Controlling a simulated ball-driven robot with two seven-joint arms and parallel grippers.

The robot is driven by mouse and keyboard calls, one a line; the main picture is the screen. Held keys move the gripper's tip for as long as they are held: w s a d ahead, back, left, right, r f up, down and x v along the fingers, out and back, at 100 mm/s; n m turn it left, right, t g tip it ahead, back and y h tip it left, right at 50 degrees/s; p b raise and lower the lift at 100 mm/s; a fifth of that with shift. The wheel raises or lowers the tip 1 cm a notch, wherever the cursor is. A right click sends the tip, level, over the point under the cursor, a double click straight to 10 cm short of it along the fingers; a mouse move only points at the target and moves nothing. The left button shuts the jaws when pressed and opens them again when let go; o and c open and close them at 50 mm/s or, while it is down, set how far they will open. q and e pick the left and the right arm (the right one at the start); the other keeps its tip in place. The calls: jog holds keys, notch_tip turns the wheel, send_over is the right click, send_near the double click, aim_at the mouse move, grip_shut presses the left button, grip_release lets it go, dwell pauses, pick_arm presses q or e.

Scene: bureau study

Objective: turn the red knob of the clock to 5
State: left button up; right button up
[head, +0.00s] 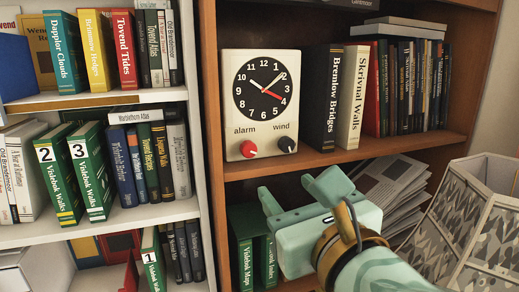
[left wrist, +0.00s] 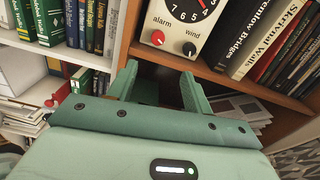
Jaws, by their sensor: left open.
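The clock (head: 231,97) is a cream box with a black dial, standing on the wooden shelf. My left gripper (head: 295,194) is open and empty, below the clock and apart from the red knob. In the left wrist view its fingers (left wrist: 158,78) are spread below the knobs. My right gripper is not in view.
The wooden shelf edge (head: 350,154) runs between my gripper and the clock. Dark and white books (head: 322,98) stand close to the clock's right. A white bookcase (head: 95,103) is on the left. Papers (head: 390,190) and a patterned paper-like object (head: 480,215) are at the right.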

pick_arm(q)
send_near(250, 151)
jog(key=p+x, duration=0.1)
jog(key=x, duration=0.6)
jog(key=shift+r+p, duration=0.1)
jog(key=shift+p, duration=0.2)
jog(key=shift+w+a, duration=0.15)
jog(key=shift+w, duration=0.55)
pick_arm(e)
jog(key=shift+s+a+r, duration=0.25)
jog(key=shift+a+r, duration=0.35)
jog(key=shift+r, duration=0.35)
pick_arm(q)
jog(key=c, duration=1)
